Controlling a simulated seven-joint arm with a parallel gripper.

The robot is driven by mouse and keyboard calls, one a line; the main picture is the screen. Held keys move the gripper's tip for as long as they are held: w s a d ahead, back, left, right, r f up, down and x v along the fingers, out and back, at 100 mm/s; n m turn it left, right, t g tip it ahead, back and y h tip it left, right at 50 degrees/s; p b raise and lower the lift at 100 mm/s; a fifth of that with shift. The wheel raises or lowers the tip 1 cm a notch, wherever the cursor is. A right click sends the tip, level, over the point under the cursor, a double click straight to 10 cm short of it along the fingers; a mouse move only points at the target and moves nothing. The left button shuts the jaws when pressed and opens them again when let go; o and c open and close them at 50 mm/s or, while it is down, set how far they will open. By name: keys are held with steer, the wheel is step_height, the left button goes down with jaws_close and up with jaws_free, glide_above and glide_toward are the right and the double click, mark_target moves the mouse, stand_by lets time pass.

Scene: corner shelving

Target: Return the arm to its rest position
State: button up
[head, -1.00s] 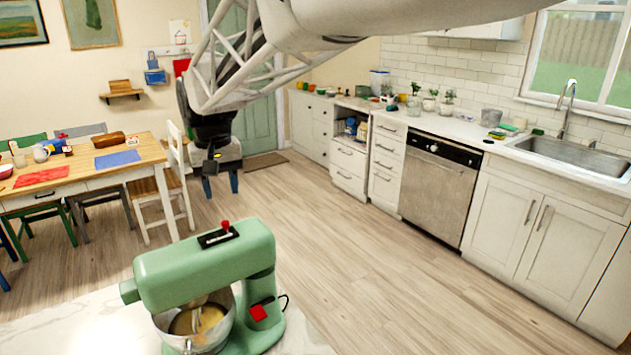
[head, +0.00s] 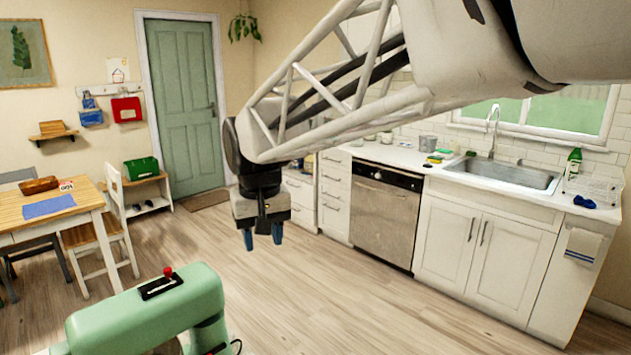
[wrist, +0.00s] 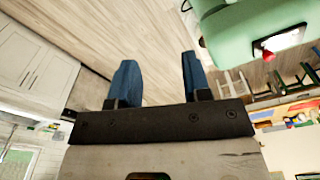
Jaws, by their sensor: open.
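My gripper (head: 263,235) hangs at the end of my arm in the middle of the head view, pointing down over the wooden floor. Its two blue fingers stand apart with nothing between them. The wrist view also shows both blue fingers (wrist: 158,80) spread apart, with bare floor behind them. My arm reaches in from the upper right of the head view, and it hides part of the counter and wall.
A green stand mixer (head: 150,315) stands at the lower left, near my gripper; it also shows in the wrist view (wrist: 245,35). A wooden table (head: 60,215) with chairs is at left. Kitchen cabinets (head: 480,245) and a dishwasher (head: 372,210) line the right. The floor between is clear.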

steer(key=s+d+f+m+t, duration=0.1)
steer(key=s+d+f, duration=0.1)
steer(key=s+d, duration=0.5)
steer(key=s+d+f+m, duration=0.1)
steer(key=s+d+m, duration=0.1)
steer(key=d, duration=0.9)
steer(key=s+d+f+m, duration=0.1)
steer(key=s+d+f, duration=0.5)
steer(key=s+d, duration=0.4)
steer(key=shift+s+d+f+m+t, duration=0.15)
steer(key=shift+s+f+m+t, duration=0.2)
steer(key=shift+s, duration=0.8)
